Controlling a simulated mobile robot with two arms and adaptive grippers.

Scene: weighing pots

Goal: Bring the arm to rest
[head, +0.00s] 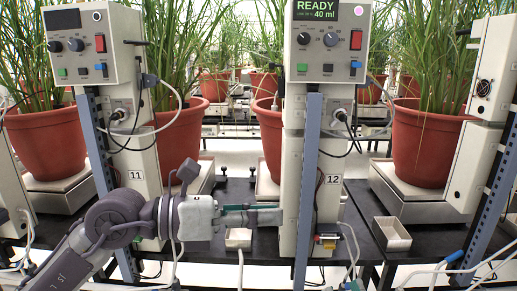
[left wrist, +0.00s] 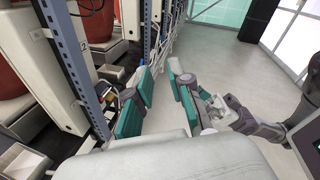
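My left arm comes in from the left in the head view. Its gripper (head: 266,216) points right, level, in front of the column marked 12 (head: 330,165). The left wrist view shows the two teal-padded fingers of this gripper (left wrist: 160,72) apart, with bare floor visible between them and nothing held. At the right of the left wrist view is a grey arm with a pale end (left wrist: 228,110), which looks like my right arm and gripper. Its fingers are too small and partly hidden to tell whether they are open.
Weighing units with control boxes (head: 325,45) and blue-grey posts (head: 307,190) stand close by the left gripper. Red pots (head: 420,148) with tall grass stand on scales behind. Small trays (head: 391,234) sit on the dark bench. Cables hang in front. Open floor (left wrist: 225,70) shows in the left wrist view.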

